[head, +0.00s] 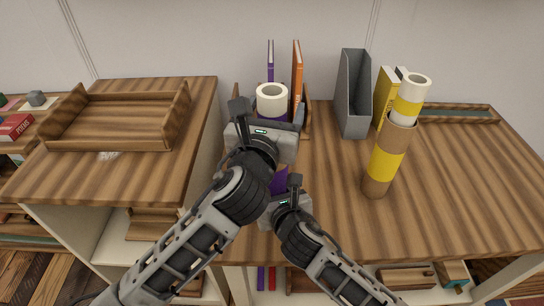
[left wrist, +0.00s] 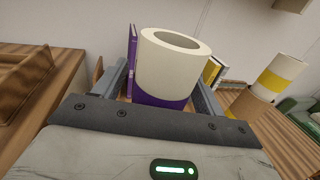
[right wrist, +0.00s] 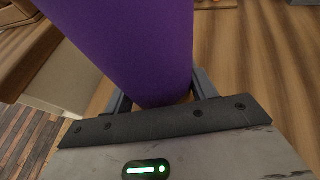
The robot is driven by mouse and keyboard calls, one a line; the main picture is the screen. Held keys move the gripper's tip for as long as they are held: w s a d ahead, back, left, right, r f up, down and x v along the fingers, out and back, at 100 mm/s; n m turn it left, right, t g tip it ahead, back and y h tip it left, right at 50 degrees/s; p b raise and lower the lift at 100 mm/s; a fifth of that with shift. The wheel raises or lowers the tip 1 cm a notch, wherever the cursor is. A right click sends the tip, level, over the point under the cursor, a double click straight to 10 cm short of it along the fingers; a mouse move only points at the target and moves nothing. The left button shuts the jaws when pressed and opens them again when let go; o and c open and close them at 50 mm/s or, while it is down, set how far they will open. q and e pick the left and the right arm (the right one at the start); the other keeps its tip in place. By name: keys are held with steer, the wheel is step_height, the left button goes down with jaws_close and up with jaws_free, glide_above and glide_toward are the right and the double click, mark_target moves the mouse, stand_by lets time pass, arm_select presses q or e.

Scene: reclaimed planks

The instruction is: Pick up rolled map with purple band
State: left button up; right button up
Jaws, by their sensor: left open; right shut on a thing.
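The rolled map with purple band (head: 272,101) is a cream, hollow roll standing upright. Its cream end and purple band also show in the left wrist view (left wrist: 172,66). Its lower part seems to sit in a tube with a purple band (head: 279,181), mostly hidden by my arms. My left gripper (head: 268,122) is open, with its fingers on either side of the map near the purple band. My right gripper (head: 290,194) is shut on the tube lower down; the tube's purple side (right wrist: 130,45) fills the space between its fingers.
A brown tube with a yellow band (head: 383,165) holds another roll and leans right on the desk. A grey file holder (head: 354,95), a purple book (head: 270,60) and an orange book (head: 297,75) stand behind. A wooden tray (head: 115,115) lies left.

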arm_select(q)
steer(key=c, duration=1.3)
steer(key=shift+c, duration=0.2)
step_height(320, 180, up, 28)
arm_select(e)
steer(key=o, duration=1.3)
arm_select(q)
steer(key=shift+r, duration=0.1)
